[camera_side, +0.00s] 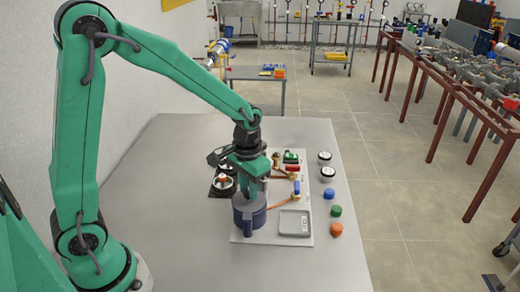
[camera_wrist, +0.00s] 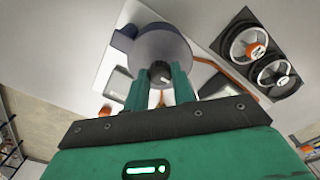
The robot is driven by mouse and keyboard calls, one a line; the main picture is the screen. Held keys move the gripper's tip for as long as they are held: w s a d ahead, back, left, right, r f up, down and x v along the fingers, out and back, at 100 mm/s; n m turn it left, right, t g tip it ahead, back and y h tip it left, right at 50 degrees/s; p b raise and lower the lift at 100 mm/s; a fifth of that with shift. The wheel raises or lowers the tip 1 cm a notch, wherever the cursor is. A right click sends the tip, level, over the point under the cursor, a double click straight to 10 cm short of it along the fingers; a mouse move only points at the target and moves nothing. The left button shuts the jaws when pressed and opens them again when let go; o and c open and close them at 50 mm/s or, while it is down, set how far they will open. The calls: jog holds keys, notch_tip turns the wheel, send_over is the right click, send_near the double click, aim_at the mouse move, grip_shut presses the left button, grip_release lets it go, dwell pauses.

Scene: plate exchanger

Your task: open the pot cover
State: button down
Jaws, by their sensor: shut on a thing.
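The dark blue pot (camera_side: 251,222) stands near the front left of the white board in the side view, with a handle at its front. Its round grey cover (camera_wrist: 160,45) shows in the wrist view, with a dark round knob (camera_wrist: 160,70) at its middle. My gripper (camera_wrist: 161,82) has its two green fingers on either side of this knob, shut on it. In the side view my gripper (camera_side: 253,182) is right above the pot. I cannot tell whether the cover touches the pot's rim. A blue part of the pot (camera_wrist: 123,38) shows beside the cover in the wrist view.
A grey square tray (camera_side: 294,224) lies right of the pot. Orange pipework with a blue-handled valve (camera_side: 296,190) runs behind it. Blue (camera_side: 329,194), green (camera_side: 336,211) and orange (camera_side: 336,229) caps line the right side. The table's left is clear.

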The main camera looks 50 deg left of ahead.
aim_at(237, 202)
jog(key=n, duration=0.1)
jog(key=s+n, duration=0.1)
jog(key=shift+a+n, duration=0.3)
jog(key=shift+a, duration=0.1)
jog(key=s+n, duration=0.1)
jog(key=n, duration=0.2)
jog(key=shift+s+a+n, duration=0.3)
jog(key=shift+s+a, duration=0.05)
jog(key=shift+s, duration=0.05)
jog(key=s+d+n, duration=0.4)
jog(key=s+n, duration=0.2)
jog(key=n, duration=1.1)
jog(key=shift+s, duration=0.35)
jog(key=c, duration=1.2)
grip_release()
